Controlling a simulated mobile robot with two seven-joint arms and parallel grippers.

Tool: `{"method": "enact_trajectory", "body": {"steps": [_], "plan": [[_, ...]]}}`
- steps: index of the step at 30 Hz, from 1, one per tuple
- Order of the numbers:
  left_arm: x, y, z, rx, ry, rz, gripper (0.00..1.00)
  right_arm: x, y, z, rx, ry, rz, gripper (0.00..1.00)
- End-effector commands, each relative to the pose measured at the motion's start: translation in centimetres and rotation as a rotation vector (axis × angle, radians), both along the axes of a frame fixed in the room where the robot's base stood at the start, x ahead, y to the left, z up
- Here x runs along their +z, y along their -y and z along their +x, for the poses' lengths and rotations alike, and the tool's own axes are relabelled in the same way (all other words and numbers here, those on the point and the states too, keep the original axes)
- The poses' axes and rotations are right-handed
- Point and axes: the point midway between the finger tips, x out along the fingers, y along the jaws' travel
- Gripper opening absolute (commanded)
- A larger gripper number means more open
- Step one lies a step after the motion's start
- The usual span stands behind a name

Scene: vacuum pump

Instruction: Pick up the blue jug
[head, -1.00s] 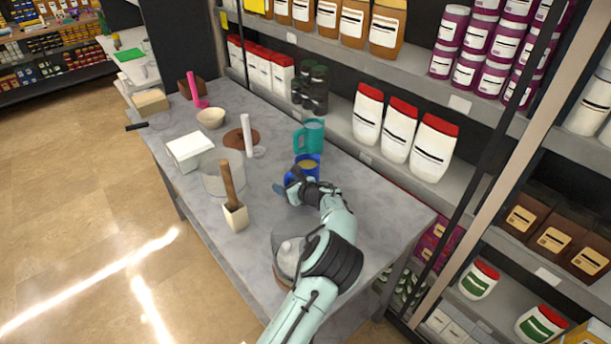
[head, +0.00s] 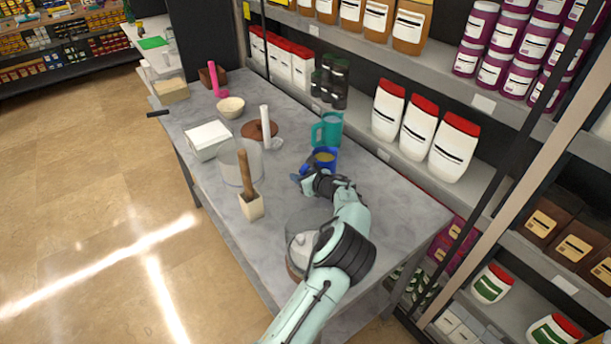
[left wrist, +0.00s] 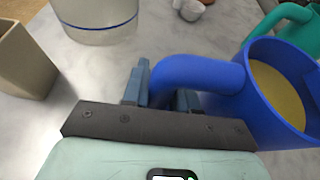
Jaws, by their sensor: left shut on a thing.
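The blue jug (head: 326,155) stands on the grey table, upright, with a yellowish content showing inside. In the left wrist view the jug (left wrist: 235,115) fills the right side, its thick handle (left wrist: 195,75) reaching left between my fingers. My left gripper (head: 303,178) is at the near side of the jug. In the left wrist view the gripper's blue-grey fingers (left wrist: 162,92) stand on either side of the handle and are shut on it. The fingertips are partly hidden by the handle. My right gripper is not in view.
A teal jug (head: 328,130) stands close behind the blue one. A clear container (head: 232,165), a beige block holder (head: 251,206) with a wooden handle, and a glass vessel (head: 296,225) beside my arm stand nearby. Shelves with white jars (head: 418,125) rise behind the table.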

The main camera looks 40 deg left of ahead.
Motion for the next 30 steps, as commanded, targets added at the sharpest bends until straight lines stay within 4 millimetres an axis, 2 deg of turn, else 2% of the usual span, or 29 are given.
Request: {"method": "enact_trajectory", "body": {"steps": [8,21,30], "plan": [[4.1,-0.1,0.2,0.001,0.010,0.001,0.00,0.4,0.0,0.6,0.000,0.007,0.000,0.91],[14.2,-0.1,0.1,0.000,0.011,0.000,0.00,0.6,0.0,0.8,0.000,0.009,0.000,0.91],[18.6,0.0,0.1,-0.001,0.008,0.001,0.00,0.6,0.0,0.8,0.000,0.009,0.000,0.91]]}}
